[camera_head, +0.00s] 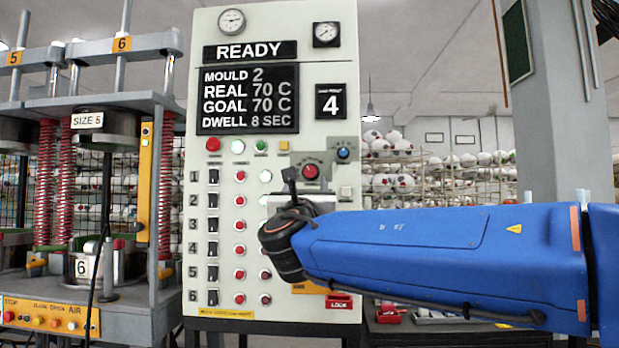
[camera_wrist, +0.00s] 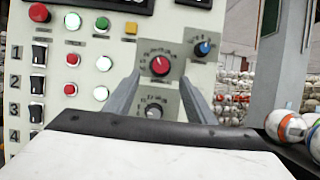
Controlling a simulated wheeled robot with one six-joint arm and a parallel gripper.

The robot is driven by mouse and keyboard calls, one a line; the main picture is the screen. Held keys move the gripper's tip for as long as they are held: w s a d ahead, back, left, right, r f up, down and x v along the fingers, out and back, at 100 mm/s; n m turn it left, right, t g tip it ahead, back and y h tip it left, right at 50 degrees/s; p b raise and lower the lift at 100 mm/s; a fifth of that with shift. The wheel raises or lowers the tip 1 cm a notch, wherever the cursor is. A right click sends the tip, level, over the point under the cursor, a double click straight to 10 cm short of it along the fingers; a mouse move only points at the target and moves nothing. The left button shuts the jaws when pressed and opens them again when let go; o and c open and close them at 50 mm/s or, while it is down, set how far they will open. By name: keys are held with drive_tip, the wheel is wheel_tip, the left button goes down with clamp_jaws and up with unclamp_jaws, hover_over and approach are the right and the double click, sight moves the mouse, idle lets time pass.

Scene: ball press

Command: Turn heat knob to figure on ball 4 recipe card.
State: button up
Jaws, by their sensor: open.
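The panel (camera_head: 268,150) has a red knob (camera_head: 310,172) on a grey dial plate, which also shows in the wrist view (camera_wrist: 159,65). A blue knob (camera_wrist: 202,49) sits to its upper right and a pale knob (camera_wrist: 153,112) below it. Their labels are too small to read, so I cannot tell which is heat. My gripper (camera_wrist: 160,76) is open and empty, its fingers reaching toward the panel either side of the red and pale knobs. Contact cannot be told. The display (camera_head: 248,98) reads mould 2, real 70 C, goal 70 C, dwell 8 sec. I see no recipe card.
A small black sign (camera_head: 330,101) shows 4. Numbered black switches (camera_head: 213,222) and round buttons fill the panel's left side. A press with red springs (camera_head: 67,165) stands at left. A grey column (camera_head: 562,110) stands at right. Balls on racks (camera_head: 392,183) are behind.

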sight(310, 174)
drive_tip(key=x, duration=0.7)
drive_tip(key=shift+s, duration=0.1)
